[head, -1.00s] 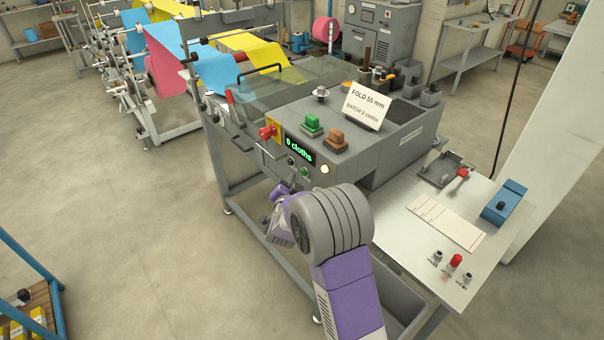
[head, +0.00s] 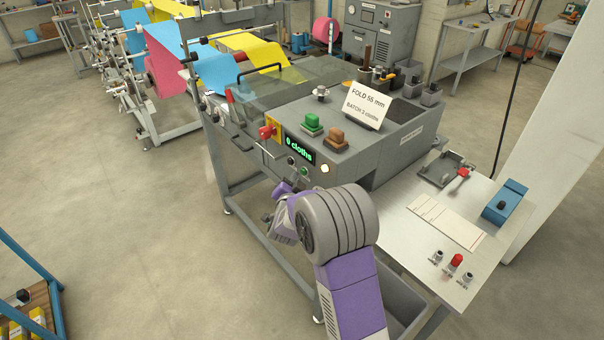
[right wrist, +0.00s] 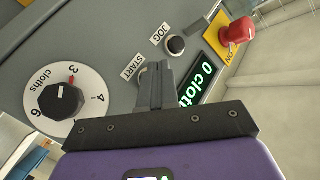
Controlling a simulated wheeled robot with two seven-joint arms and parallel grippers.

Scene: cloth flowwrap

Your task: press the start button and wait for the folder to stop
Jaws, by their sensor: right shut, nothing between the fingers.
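The grey folder (head: 372,150) has a green-lit display (head: 299,150) reading "0 cloths", also in the right wrist view (right wrist: 203,82). A small green button (head: 304,172) is on its front panel. In the right wrist view the START label (right wrist: 132,67) is beside my right gripper (right wrist: 160,72). Its fingers are shut and empty, pointing at the panel, and cover the spot by that label. I cannot tell whether they touch the button. In the head view my right gripper (head: 282,190) is just below and left of the green button. My left gripper is out of view.
Near the fingers are the black JOG button (right wrist: 175,45), a red stop knob (right wrist: 238,31) and a cloths dial (right wrist: 62,101) pointing near 3. Blue cloth (head: 215,72) and yellow cloth (head: 262,50) run into the folder. A side table (head: 400,212) stands right.

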